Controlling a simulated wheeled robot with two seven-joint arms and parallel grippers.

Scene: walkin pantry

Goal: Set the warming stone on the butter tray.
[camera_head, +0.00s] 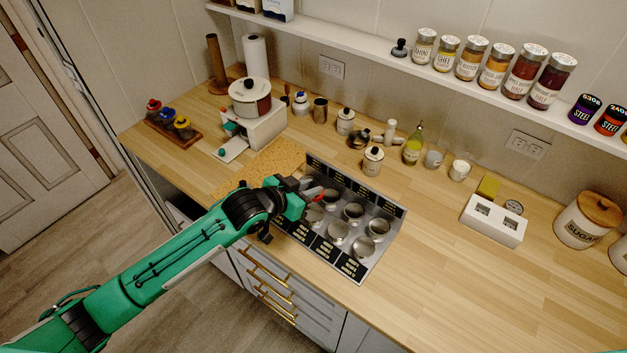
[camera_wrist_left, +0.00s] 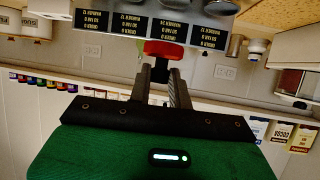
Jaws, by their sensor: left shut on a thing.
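My left gripper (camera_head: 306,198) reaches over the left end of a metal tray (camera_head: 358,228) set in the counter, with several round metal cups and black label strips along two sides. It is shut on a small red thing (camera_head: 318,197). The left wrist view shows the red thing (camera_wrist_left: 165,48) with a dark part below it, between the fingertips. I cannot tell whether it is the warming stone. The tray's label strips (camera_wrist_left: 145,26) show upside down there, too blurred to read surely. I cannot tell which thing is the butter tray. My right gripper is out of view.
A wooden rack (camera_head: 158,130) with red, blue and yellow topped pieces stands at the far left. A white appliance with a pot (camera_head: 250,95), jars and bottles line the back. A white block (camera_head: 493,222) sits at the right. The counter's right front is clear.

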